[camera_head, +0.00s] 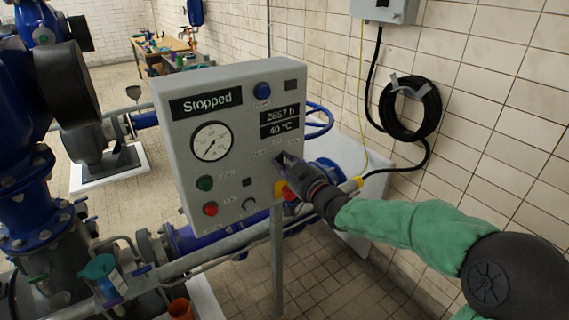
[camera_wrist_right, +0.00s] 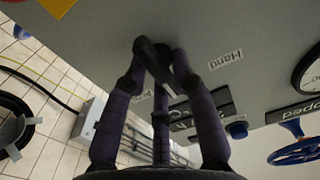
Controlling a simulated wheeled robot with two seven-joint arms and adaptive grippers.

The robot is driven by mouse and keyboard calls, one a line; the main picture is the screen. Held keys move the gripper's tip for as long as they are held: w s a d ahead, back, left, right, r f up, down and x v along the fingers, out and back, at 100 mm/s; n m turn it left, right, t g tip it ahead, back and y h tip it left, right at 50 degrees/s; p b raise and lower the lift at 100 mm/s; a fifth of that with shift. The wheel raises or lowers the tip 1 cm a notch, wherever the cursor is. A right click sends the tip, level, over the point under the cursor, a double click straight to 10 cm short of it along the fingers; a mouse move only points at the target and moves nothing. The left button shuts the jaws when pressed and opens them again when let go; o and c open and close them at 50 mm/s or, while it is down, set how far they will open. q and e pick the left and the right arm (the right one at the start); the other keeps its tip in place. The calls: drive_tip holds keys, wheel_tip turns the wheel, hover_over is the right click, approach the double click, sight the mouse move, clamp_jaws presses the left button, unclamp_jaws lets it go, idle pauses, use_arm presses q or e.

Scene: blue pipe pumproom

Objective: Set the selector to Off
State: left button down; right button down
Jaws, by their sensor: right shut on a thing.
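The selector is a black handle (camera_wrist_right: 154,62) on the face of the grey control panel (camera_head: 181,142). My right gripper (camera_head: 286,164) is at the panel's right side, below the "2657 h" and "40 °C" display (camera_head: 280,121). In the right wrist view its dark fingers (camera_wrist_right: 157,65) are shut around the handle, which sits slanted between them. A "Hand" label (camera_wrist_right: 226,58) shows to the right of the handle; another label is mostly hidden behind a finger. In the head view, the gripper largely covers the selector and its labels are too small to read. My left gripper is out of view.
The panel also has a "Stopped" display (camera_head: 206,103), a gauge (camera_head: 212,142), a blue button (camera_head: 262,91), a green button (camera_head: 205,183) and a red button (camera_head: 211,209). A yellow-and-red piece (camera_head: 283,190) is just below my gripper. A coiled black hose (camera_head: 409,108) hangs on the tiled wall.

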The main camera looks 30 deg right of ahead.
drive_tip(key=shift+d+r, duration=0.1)
drive_tip(key=shift+r, duration=0.1)
drive_tip(key=c, duration=1.4)
unclamp_jaws()
drive_tip(key=shift+o, duration=1.3)
drive_tip(key=shift+f, duration=0.15)
drive_tip(key=s, duration=1.2)
drive_tip(key=shift+d, duration=0.2)
drive_tip(key=shift+w+f, duration=0.1)
